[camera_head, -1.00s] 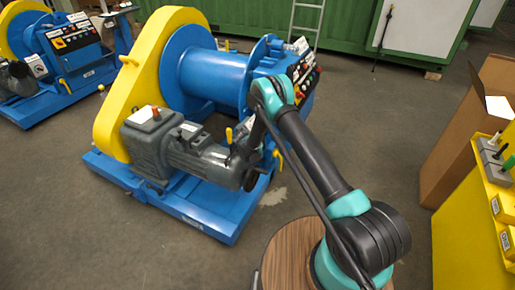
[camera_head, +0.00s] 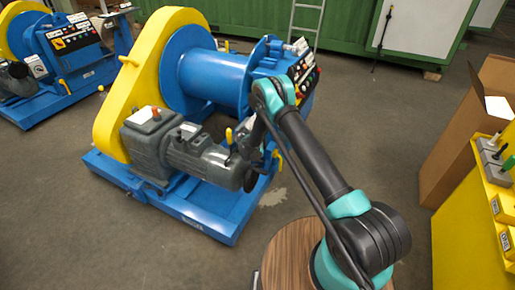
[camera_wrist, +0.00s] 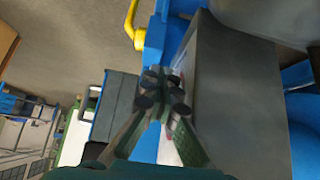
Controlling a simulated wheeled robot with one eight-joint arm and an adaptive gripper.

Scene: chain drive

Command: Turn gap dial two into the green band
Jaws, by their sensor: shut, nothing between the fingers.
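The blue winch machine (camera_head: 215,75) with its yellow chain guard (camera_head: 120,100) stands at the left middle of the head view. My gripper (camera_head: 239,158) points down beside the grey motor (camera_head: 200,160), partly hidden by my own arm. In the wrist view my gripper (camera_wrist: 163,92) has its dark fingers brought together with nothing visible between them. A grey block-like surface (camera_wrist: 235,95) lies just right of the fingertips. I cannot make out gap dial two or its green band in either view.
A yellow handle (camera_wrist: 134,30) and blue frame are close to the fingers in the wrist view. A control panel (camera_head: 304,70) sits at the winch's right end. A yellow bench (camera_head: 480,205) and cardboard box (camera_head: 455,135) stand at right. Bare floor lies between.

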